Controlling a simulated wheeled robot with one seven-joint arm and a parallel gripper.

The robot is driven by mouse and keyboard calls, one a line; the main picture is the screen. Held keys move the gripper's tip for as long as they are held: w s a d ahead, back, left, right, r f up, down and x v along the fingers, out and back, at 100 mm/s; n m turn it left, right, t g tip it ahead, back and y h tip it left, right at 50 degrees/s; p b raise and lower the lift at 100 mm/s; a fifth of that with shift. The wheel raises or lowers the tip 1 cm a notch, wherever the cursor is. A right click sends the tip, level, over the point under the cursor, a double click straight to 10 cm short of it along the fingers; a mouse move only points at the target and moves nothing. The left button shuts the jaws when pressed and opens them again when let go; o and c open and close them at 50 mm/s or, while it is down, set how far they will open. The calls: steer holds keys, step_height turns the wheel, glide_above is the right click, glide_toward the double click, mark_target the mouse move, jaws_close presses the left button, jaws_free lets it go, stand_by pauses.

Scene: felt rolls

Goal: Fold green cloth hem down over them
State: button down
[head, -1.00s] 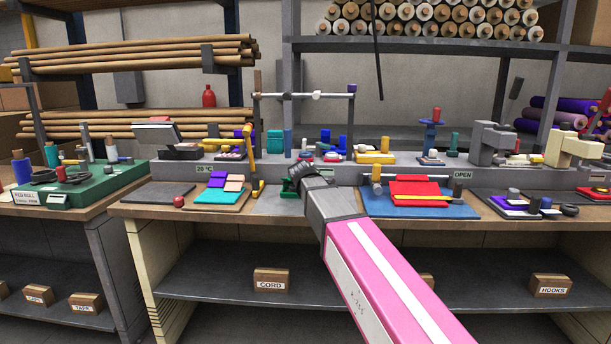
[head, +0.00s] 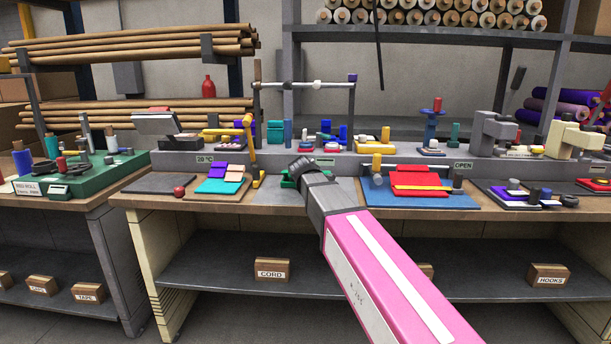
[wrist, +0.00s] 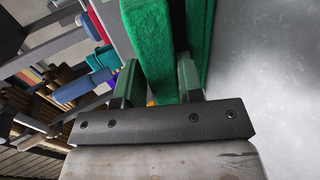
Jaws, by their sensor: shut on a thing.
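The green cloth (head: 288,180) lies on a grey mat (head: 268,198) at the middle of the bench, mostly hidden behind my gripper in the head view. In the wrist view a thick green cloth strip (wrist: 150,40) stands up between my fingers, with more green beyond on the right. My gripper (wrist: 158,78) is shut on this green cloth, one finger on each side. In the head view my gripper (head: 298,178) is low over the mat, its fingertips hidden. Whatever lies under the cloth cannot be made out.
Right of my arm is a blue mat (head: 376,195) with red folded cloth (head: 418,178). To the left are purple, tan and teal pieces (head: 218,188) and a small red ball (head: 179,191). A raised grey ledge (head: 345,172) runs behind, crowded with tools.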

steer(key=c, duration=0.9)
jaws_free()
steer(key=shift+f, duration=0.2)
steer(key=shift+r, duration=0.1)
steer(key=v, duration=1)
steer(key=shift+s+r, duration=0.15)
steer(key=shift+s, duration=0.15)
